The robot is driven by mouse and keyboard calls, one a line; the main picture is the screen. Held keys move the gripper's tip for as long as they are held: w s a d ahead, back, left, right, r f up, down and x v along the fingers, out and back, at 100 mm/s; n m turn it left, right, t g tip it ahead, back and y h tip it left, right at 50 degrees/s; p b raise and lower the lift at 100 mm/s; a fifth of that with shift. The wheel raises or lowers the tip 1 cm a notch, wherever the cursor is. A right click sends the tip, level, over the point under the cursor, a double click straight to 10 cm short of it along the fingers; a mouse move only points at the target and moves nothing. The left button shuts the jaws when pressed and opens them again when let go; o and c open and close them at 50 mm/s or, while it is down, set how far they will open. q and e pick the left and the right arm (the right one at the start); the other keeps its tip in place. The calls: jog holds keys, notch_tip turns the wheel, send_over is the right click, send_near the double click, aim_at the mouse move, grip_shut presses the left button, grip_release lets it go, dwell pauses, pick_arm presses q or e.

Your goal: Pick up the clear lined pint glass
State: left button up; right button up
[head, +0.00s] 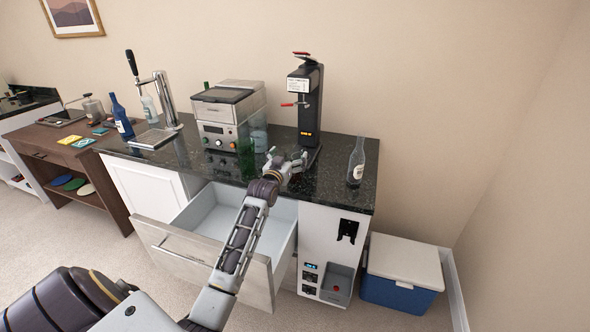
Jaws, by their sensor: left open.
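A clear, faintly bluish glass (259,138) stands on the dark counter beside the silver machine. It looks like the pint glass, but its lines are too small to make out. A green glass (246,160) stands in front of it and hides part of it. My left gripper (285,158) is open over the counter, right of both glasses and in front of the black dispenser. Nothing shows between its fingers, and it looks apart from the glasses. My right gripper is not in view.
The black dispenser (307,108) stands just behind my gripper. A clear bottle (356,163) is at the counter's right end. An open drawer (190,240) juts out under my arm. A silver machine (228,112) and beer tap (165,98) stand left. A blue-white cooler (402,270) is on the floor.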

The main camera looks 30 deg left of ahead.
aim_at(295, 150)
pick_arm(q)
jog(key=shift+x, duration=0.85)
jog(key=shift+w+d, duration=0.1)
jog(key=shift+w, duration=0.65)
jog(key=shift+p+x, duration=0.3)
jog(key=shift+x, duration=0.75)
jog(key=shift+f, duration=0.1)
jog(key=shift+c, duration=1.1)
jog(key=c, duration=1.7)
jog(key=shift+c, duration=0.8)
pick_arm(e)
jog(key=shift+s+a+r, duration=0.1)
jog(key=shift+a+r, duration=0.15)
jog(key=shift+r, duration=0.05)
